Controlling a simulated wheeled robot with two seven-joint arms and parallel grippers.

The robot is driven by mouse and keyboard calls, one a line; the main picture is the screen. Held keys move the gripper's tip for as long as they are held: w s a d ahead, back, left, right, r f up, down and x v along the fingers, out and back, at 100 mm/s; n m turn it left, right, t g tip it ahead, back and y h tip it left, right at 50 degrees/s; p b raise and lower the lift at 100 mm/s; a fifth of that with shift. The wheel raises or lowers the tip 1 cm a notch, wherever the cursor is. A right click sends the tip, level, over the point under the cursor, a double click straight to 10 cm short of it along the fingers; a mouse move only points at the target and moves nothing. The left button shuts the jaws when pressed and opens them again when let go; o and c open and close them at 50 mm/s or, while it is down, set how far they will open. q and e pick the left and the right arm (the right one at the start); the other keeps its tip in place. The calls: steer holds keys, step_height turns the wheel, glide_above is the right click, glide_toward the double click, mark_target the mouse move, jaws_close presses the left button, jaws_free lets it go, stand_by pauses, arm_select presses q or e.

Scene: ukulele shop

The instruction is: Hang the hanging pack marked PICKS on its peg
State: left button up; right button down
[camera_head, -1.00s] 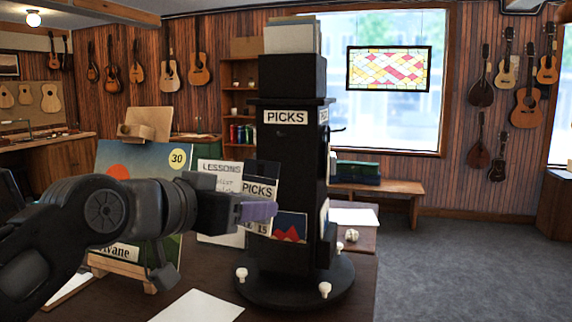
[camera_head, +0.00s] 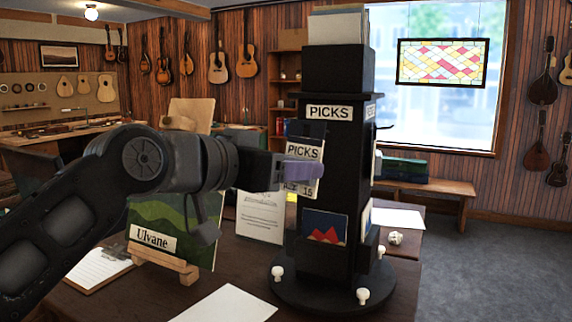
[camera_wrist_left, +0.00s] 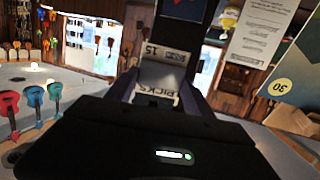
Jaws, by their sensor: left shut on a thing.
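The hanging pack marked PICKS (camera_head: 304,150) has a dark top and a white label, and hangs upright in my left gripper (camera_head: 303,172). The gripper is shut on its lower half, in front of the left side of the black display stand (camera_head: 342,185). The stand carries its own PICKS sign (camera_head: 329,112) just above the pack. The pack hides whatever peg is behind it; I cannot tell whether it touches one. In the left wrist view the pack (camera_wrist_left: 158,78) shows upside down between the fingers. My right gripper is not in view.
A card with a red mountain (camera_head: 325,227) sits low on the stand. White knobs (camera_head: 362,295) ring its round base. A white sign (camera_head: 261,216) and a green "Ulvane" picture (camera_head: 172,225) on an easel stand left. A paper (camera_head: 228,304) lies on the table in front.

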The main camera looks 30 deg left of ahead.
arm_select(q)
steer(key=a+p+x, duration=0.1)
steer(key=a+x, duration=0.1)
steer(key=x, duration=0.7)
steer(key=shift+w+a+r, duration=0.15)
steer(key=shift+w+a, duration=0.05)
steer(key=shift+w, duration=0.2)
stand_by(0.5)
stand_by(0.5)
steer(key=o, duration=1.4)
steer(key=b+v, duration=0.1)
steer(key=v, duration=0.6)
steer(key=shift+s, duration=0.4)
